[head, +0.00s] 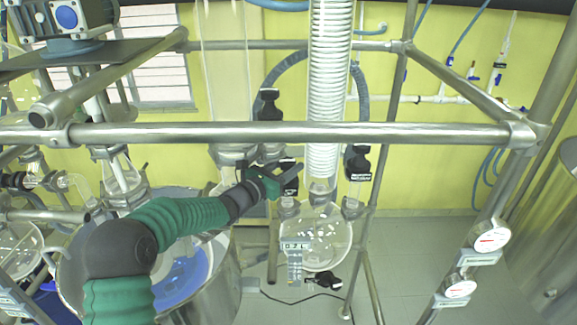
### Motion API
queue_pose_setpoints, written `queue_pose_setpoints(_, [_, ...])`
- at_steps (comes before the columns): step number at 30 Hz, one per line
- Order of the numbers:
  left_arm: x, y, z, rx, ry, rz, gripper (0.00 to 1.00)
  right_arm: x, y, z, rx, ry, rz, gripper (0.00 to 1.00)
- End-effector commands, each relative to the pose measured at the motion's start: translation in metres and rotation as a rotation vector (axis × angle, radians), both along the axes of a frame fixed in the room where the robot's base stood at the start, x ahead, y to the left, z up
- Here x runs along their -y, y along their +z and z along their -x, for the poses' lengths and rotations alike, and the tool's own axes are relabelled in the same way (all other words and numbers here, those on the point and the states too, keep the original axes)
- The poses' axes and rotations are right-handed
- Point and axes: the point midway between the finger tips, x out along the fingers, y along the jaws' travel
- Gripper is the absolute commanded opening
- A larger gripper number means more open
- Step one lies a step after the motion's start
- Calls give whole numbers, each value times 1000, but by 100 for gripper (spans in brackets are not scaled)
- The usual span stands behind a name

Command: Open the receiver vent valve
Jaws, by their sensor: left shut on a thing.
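The receiver is a round glass flask (330,240) below the white coiled condenser, in the lower middle of the head view. Black valve-like fittings stand above it. One black fitting (290,187) with a pale label is right at my left gripper, and its upper part is partly hidden by the fingers. My left gripper (283,172), on a green and black arm from the lower left, is shut on this fitting, which looks like the vent valve. The exact handle position cannot be made out. My right gripper is not in view.
A horizontal steel rail (330,132) crosses in front, above my left gripper. The coiled condenser (329,70) hangs behind it. A second black fitting (358,164) is to the right. A steel vessel (222,285) stands at the left, and two gauges (490,236) at the right.

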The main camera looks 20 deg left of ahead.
Motion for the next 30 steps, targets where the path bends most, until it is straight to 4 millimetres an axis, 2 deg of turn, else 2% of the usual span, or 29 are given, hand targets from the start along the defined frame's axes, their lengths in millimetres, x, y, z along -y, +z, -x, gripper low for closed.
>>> queue_pose_setpoints(21, [-1, 4, 0, 9, 1, 0, 5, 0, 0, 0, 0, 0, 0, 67])
queue_pose_setpoints(22, [-1, 4, 0, 9, 1, 0, 48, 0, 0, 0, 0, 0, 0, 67])
queue_pose_setpoints(24, [-1, 4, 0, 8, 1, 0, 54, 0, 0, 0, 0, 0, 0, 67])
queue_pose_setpoints(30, [0, 2, 0, 4, 1, 0, 54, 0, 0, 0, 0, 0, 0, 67])
